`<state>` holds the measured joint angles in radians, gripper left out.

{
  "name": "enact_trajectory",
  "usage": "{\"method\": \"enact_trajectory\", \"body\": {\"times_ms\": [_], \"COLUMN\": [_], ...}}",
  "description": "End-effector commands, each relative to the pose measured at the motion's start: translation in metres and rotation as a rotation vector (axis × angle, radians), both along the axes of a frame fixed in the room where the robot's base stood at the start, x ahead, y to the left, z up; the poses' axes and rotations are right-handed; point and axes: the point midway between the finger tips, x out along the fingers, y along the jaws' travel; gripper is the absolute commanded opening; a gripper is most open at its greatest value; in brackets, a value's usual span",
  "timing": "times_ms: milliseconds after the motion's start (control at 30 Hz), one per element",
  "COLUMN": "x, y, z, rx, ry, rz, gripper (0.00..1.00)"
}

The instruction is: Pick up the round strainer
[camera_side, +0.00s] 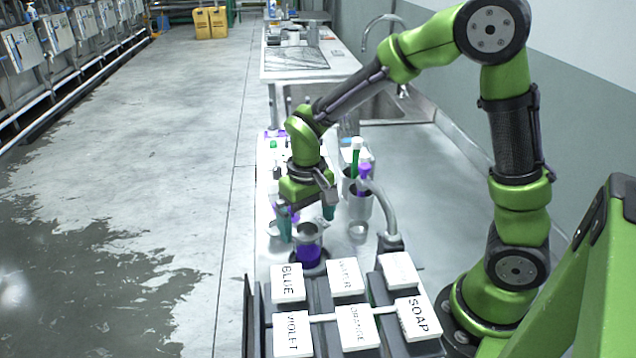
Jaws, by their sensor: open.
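My gripper (306,220) points down over the steel counter, with its two teal fingers spread apart. It is just above and behind a clear beaker (308,252) holding violet liquid. I cannot pick out the round strainer with certainty. A small round metallic or glass piece (358,232) stands on the counter to the right of the gripper, but it is too small to tell what it is. The gripper and wrist hide part of the counter behind them.
White labelled blocks, including BLUE (288,283) and SOAP (418,318), cover the dispenser in front. A curved grey spout (388,208) rises at right. A cup with green and purple tools (360,205) stands behind. A sink (395,105) lies further back. The right counter is clear.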

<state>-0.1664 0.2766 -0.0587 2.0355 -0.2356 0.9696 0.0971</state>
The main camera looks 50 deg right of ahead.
Motion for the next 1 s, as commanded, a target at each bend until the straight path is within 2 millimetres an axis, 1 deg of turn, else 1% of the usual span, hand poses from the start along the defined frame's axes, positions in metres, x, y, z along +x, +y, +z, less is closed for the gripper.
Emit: {"method": "enact_trajectory", "body": {"times_ms": [67,267,600,833,933,1000], "x": [0.000,0.000,0.000,0.001,0.001,0.002], "y": [0.000,0.000,0.000,0.000,0.000,0.000], "z": [-0.003,-0.003,-0.003,0.000,0.010,0.023], "rx": [0.000,0.000,0.000,0.000,0.000,0.001], "ry": [0.001,-0.001,-0.001,-0.003,-0.006,-0.009], "rz": [-0.001,0.000,0.000,0.000,0.001,0.001], "gripper": [1.00,1.00,0.48,0.47,0.47,0.47]}}
